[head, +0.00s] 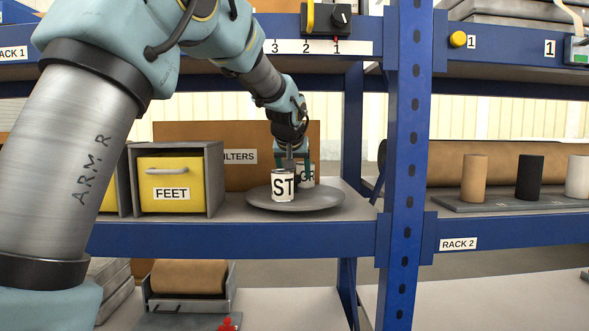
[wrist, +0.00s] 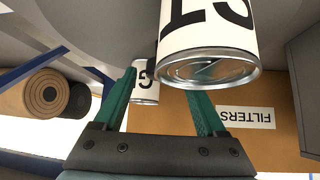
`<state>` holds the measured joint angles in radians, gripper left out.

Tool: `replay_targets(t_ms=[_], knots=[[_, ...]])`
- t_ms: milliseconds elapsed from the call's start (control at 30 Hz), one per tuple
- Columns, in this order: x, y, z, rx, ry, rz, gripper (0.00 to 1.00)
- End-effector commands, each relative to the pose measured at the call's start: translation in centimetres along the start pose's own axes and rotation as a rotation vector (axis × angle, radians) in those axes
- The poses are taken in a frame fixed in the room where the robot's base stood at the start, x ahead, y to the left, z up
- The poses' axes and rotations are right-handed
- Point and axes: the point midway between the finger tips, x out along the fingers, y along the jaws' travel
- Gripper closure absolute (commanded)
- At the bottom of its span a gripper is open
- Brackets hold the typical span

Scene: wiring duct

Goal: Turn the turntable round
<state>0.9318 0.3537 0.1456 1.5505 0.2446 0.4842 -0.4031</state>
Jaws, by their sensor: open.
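The turntable (head: 322,203) is a round grey disc on the middle shelf; its grey surface (wrist: 95,28) fills the top of the wrist view. A white can marked ST (head: 283,186) stands on its front part and is large in the wrist view (wrist: 208,38). A second can, marked with letters like GR (head: 307,172), stands behind it, partly hidden; it also shows in the wrist view (wrist: 146,84). My gripper (head: 291,156) is over the turntable behind the ST can. Its teal fingers (wrist: 162,84) are apart with nothing held; I cannot tell whether they touch a can.
A grey box with a yellow FEET drawer (head: 172,195) stands left of the turntable. A brown FILTERS box (head: 190,143) is behind. A blue rack post (head: 407,150) rises to the right. Beyond it, several cylinders stand on a grey board (head: 500,205).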

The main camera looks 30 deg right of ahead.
Motion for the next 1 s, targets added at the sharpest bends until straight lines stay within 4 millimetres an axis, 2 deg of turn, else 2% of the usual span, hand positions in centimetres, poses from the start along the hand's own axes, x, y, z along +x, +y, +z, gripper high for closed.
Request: replay_targets(t_ms=[333, 1000], knots=[[0.40, 0.03, 0.00, 0.000, 0.001, 0.001, 0.27], [0.37, 0.03, 0.01, 0.000, 0.001, 0.001, 1.00]])
